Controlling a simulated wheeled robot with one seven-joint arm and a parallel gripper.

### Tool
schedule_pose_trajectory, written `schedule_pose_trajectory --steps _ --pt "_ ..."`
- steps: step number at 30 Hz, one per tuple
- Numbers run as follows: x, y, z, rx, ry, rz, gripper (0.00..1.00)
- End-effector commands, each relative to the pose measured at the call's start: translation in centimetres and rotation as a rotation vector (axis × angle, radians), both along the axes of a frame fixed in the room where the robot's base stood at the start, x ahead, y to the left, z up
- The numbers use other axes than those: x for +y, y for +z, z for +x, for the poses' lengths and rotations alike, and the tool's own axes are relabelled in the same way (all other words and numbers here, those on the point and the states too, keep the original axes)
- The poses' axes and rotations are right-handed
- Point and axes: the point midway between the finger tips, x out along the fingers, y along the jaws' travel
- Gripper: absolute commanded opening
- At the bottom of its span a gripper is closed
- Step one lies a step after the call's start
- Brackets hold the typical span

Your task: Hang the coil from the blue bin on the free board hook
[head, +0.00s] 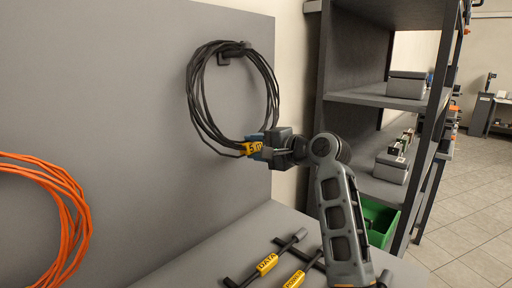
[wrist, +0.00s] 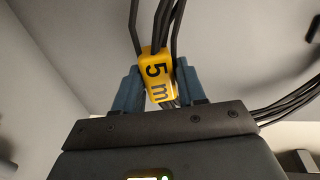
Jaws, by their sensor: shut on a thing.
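A black cable coil (head: 196,98) with a yellow "5 m" tag (head: 255,148) is up against the grey board (head: 120,60). Its top loop is at the dark board hook (head: 234,54); I cannot tell whether it rests on the hook or only sits in front of it. My gripper (head: 262,146) is shut on the coil's lower right part, at the tag. In the wrist view the blue fingers (wrist: 155,88) stand on both sides of the yellow tag (wrist: 157,72), with black strands running up from it. No blue bin shows.
An orange coil (head: 72,215) is at the board's left. A grey shelf rack (head: 350,95) with boxes and a green bin (head: 380,222) stands right of my arm.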

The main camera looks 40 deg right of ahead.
Motion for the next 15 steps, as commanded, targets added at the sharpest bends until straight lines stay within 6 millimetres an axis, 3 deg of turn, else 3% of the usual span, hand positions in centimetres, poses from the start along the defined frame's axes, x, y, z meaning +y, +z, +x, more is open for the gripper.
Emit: schedule_pose_trajectory --steps 5,6,15 --pt "0.03 -0.67 -0.04 0.014 0.002 0.002 0.0" --pt "0.03 -0.69 -0.04 0.014 0.002 0.002 0.42" --pt "0.0 -0.46 -0.03 0.009 0.001 0.002 0.7"
